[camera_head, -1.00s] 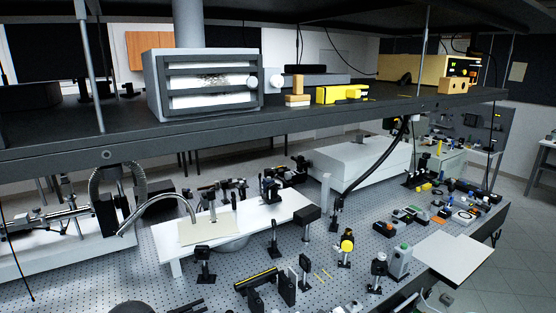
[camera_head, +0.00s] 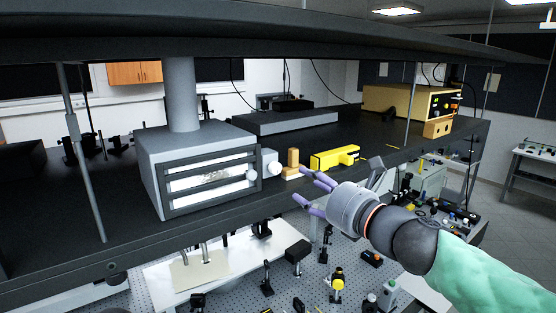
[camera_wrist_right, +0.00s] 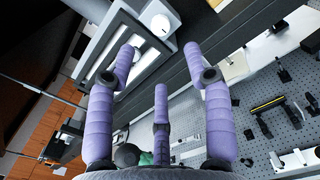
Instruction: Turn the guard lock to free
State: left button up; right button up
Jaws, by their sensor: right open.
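The apparatus on the shelf is a grey box-shaped housing (camera_head: 150,172) with a barred, brightly lit window. On its right front side is a small grey block with a round white knob (camera_head: 275,168), which I take to be the guard lock. A second white knob (camera_head: 251,174) sits beside it on the window frame. My right gripper (camera_head: 303,187) has purple fingers, spread open and empty, just right of the knob and apart from it. In the right wrist view, a white knob (camera_wrist_right: 161,24) shows beyond the open fingers (camera_wrist_right: 160,58). My left gripper is out of view.
A small wooden block piece (camera_head: 292,160) and a yellow device (camera_head: 335,158) stand on the dark shelf (camera_head: 215,205), close to the right fingers. A yellow instrument (camera_head: 405,103) is farther right. Below the shelf is a perforated optics table with several mounts.

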aim_at(278, 168)
jog(key=x, duration=1)
jog(key=shift+w+a, duration=0.2)
jog(key=shift+w, duration=0.05)
grip_shut()
